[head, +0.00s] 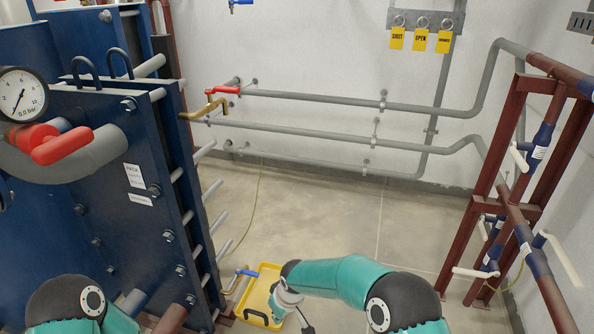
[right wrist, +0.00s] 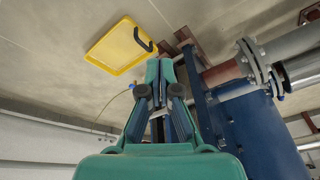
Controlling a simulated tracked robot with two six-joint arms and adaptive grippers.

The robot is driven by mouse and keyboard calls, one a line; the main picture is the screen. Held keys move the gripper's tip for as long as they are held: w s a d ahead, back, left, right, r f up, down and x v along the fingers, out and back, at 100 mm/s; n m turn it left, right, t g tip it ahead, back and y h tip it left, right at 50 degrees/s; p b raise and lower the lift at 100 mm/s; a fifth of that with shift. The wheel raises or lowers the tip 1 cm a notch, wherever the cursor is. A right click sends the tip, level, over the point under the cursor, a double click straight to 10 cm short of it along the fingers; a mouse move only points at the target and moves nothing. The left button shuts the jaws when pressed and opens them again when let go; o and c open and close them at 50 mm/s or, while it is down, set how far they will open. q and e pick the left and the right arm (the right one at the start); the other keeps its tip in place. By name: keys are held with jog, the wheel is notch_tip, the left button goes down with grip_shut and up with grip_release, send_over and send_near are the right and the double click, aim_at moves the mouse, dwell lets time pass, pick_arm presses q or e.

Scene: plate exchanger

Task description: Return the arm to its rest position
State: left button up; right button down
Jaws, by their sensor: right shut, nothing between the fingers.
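My right arm (head: 345,280) comes in from the lower right in the head view and reaches over the floor beside the plate exchanger. In the right wrist view my right gripper (right wrist: 163,68) has its teal fingers together, with nothing between them. In the head view the wrist end hides most of this gripper. My left arm (head: 75,305) shows only as a teal and black joint at the lower left. My left gripper is out of view.
The blue plate exchanger (head: 100,190) with its gauge (head: 22,95) and red valve handle (head: 62,146) fills the left. A yellow tray (head: 249,315) lies on the floor by the right wrist. A red pipe frame (head: 470,215) stands right. The middle floor is clear.

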jog(key=s+d+r+m+g+p, duration=0.2)
jog(key=s+d+r+m+p, duration=0.2)
jog(key=s+d+r+p, duration=0.8)
pick_arm(q)
notch_tip(320, 180, up, 26)
jog(key=p, duration=1.1)
jog(key=shift+r+p, duration=0.15)
jog(key=shift+p, duration=0.25)
pick_arm(e)
jog(key=s+d+r+m, duration=0.2)
jog(key=s, duration=0.6)
jog(key=s+d+r+m+y, duration=0.1)
jog(key=s+d+r+m, duration=0.2)
jog(key=s, duration=0.5)
jog(key=shift+r+m, duration=0.25)
jog(key=shift+m, duration=0.05)
